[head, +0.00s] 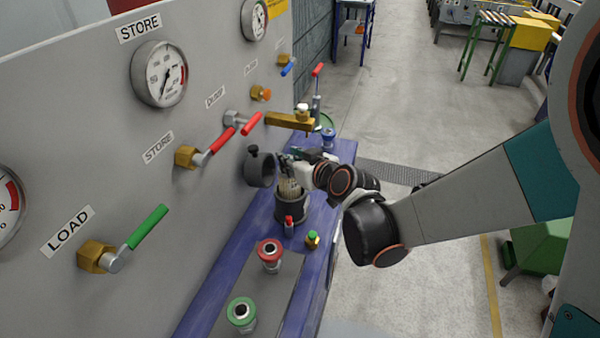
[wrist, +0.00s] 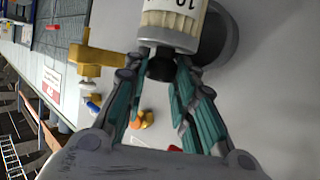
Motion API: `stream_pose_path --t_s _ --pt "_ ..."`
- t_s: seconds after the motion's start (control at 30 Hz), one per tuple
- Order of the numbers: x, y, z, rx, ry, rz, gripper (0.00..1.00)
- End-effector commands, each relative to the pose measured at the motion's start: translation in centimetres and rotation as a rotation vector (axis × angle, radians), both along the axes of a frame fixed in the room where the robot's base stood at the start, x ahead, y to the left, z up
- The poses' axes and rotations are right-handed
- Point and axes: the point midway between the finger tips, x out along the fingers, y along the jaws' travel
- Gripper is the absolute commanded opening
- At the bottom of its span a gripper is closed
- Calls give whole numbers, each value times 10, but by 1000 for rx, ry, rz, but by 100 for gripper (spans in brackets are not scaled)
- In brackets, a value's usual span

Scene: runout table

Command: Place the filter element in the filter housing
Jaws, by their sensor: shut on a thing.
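The filter element (head: 289,187) is a cream, pleated cylinder with a pale band. In the wrist view, its labelled end (wrist: 172,22) has a black knob (wrist: 160,66). My gripper (head: 292,160) is shut on this knob; its teal fingers (wrist: 165,72) close on both sides of it. The dark round filter housing (head: 292,209) stands on the blue bench, with the element's lower end at its mouth. The housing's rim hides that lower end, so how deep it sits cannot be told.
A dark round cap (head: 259,169) with a knob stands beside the element, near the grey panel (head: 80,130). Red (head: 270,254) and green (head: 241,313) ringed fittings stand in front on the bench (head: 225,270). A brass block (head: 289,121) and red-handled valves (head: 222,141) jut from the panel.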

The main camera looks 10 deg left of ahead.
Motion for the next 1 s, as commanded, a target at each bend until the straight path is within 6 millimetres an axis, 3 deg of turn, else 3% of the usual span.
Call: stream_pose_path --t_s 0.03,0.37,0.6,1.0 --pt "0 0 -12 0 0 -1 0" --pt "1 -1 -30 0 0 -2 0" --pt "1 -1 -63 0 0 -2 0" --pt "0 -1 -67 0 0 -2 0"
